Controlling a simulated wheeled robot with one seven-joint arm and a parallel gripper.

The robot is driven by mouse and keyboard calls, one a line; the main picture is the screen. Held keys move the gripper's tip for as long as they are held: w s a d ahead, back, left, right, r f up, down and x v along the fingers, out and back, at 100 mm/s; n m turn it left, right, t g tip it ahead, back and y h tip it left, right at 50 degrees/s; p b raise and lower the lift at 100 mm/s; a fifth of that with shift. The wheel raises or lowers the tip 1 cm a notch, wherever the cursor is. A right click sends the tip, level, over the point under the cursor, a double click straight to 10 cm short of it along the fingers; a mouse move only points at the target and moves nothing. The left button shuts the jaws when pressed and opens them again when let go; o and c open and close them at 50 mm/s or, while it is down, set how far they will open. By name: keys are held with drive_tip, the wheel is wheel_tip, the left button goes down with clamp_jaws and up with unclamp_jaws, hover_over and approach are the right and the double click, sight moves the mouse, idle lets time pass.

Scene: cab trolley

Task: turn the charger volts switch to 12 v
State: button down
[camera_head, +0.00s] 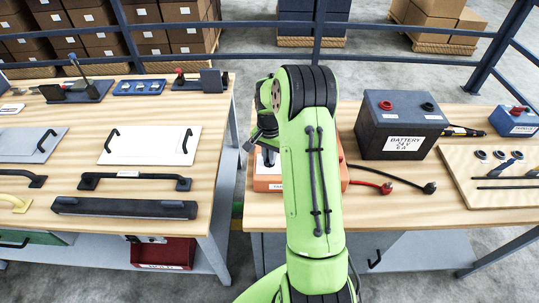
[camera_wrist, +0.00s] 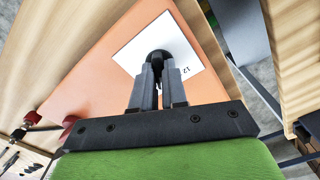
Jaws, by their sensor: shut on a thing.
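The charger (camera_head: 268,182) is an orange box on the right-hand bench, mostly hidden behind my green arm in the head view. In the wrist view its orange top (camera_wrist: 95,88) carries a white label plate (camera_wrist: 135,50) with the number 12 readable near its right side. A dark round switch knob (camera_wrist: 158,56) sits on this plate. My gripper (camera_wrist: 160,75) is over the plate with its two dark fingers closed around the knob. The fingers cover part of the knob, so its pointing direction is hard to tell. In the head view my arm hides the fingertips.
A dark battery (camera_head: 400,125) marked 24 V stands right of the charger. Red and black leads (camera_head: 390,182) lie between them. A wooden board with tools (camera_head: 495,170) is at the far right. The left bench (camera_head: 215,110) is separated by a gap.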

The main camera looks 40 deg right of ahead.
drive_tip(key=n, duration=0.5)
drive_tip(key=shift+n+b, duration=0.3)
drive_tip(key=n, duration=0.5)
drive_tip(key=shift+w+r+n, duration=0.1)
drive_tip(key=shift+n, duration=0.3)
drive_tip(key=c, duration=1.2)
unclamp_jaws()
drive_tip(key=shift+o, duration=0.2)
wheel_tip(320, 180, up, 16)
drive_tip(key=p, duration=0.1)
drive_tip(key=shift+a, duration=0.1)
